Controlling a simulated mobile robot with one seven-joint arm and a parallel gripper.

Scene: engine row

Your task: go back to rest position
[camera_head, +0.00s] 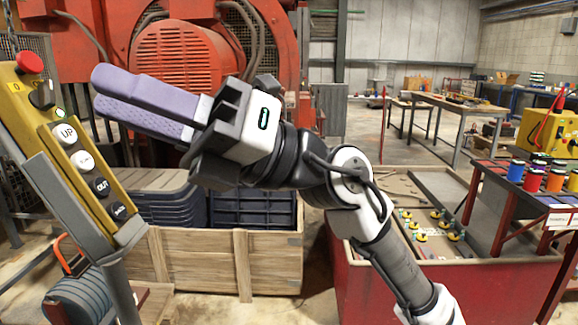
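My gripper (99,91) is raised at the upper left of the head view, with its two purple fingers pointing left. The fingers lie close together along their length, and nothing shows between them. My arm reaches up to it from the lower right, bent at a joint near the middle of the view. The fingertips are close in the picture to a yellow control box (80,165); I see no clear contact. The box has UP and OUT buttons and a red knob.
A wooden crate (190,262) with dark stacked trays stands below the gripper. A red bin (365,290) with small valve-like parts is behind my forearm. Red machinery (185,60) fills the back left. Colored cans (535,178) stand at right, with workbenches (460,108) farther back.

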